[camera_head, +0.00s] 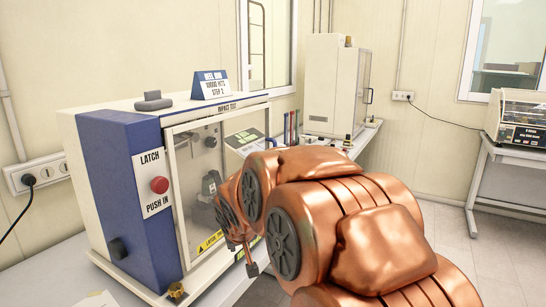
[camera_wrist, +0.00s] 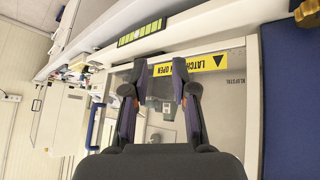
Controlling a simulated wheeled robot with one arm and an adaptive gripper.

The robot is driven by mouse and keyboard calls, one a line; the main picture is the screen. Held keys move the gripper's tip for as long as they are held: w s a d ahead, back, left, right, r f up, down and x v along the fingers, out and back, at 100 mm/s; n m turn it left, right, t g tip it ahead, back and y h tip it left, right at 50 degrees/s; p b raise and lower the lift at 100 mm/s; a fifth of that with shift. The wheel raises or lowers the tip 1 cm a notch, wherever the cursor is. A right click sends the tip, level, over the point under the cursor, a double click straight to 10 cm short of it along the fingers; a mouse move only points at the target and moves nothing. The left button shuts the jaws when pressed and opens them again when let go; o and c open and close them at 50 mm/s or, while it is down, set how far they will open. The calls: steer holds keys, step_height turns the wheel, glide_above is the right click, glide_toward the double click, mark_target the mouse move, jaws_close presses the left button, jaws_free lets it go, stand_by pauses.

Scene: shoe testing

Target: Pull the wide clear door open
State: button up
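The wide clear door (camera_head: 183,164) is a framed panel on the front of a white and blue test machine. It looks closed, but my arm hides its lower right part in the head view. The door also shows in the wrist view (camera_wrist: 238,100), upside down, with a yellow latch label (camera_wrist: 190,65). A blue upright bar (camera_wrist: 97,126) stands near the door's side, left in the wrist view; it looks like a handle. My gripper (camera_wrist: 159,68) is open and empty in front of the door. Whether its fingertips touch anything, I cannot tell.
A red latch button (camera_head: 159,185) sits on the white plate of the blue column (camera_head: 118,190), left of the door. A sign (camera_head: 211,85) stands on top. Another white machine (camera_head: 323,85) is on the bench behind.

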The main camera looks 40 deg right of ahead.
steer(key=w+d+r+t, duration=0.4)
steer(key=d, duration=0.6)
steer(key=w+d+r+t+h, duration=0.1)
steer(key=w+d+r+t, duration=0.25)
steer(key=d, duration=0.55)
steer(key=w+d+r+t, duration=0.3)
steer(key=w+d, duration=0.2)
steer(key=d, duration=0.5)
steer(key=x, duration=0.2)
steer(key=p+x, duration=0.1)
steer(key=x, duration=0.2)
steer(key=p+x, duration=0.1)
steer(key=x, duration=0.1)
steer(key=shift+w+d+r, duration=0.2)
steer(key=shift+w+r, duration=0.05)
jaws_close()
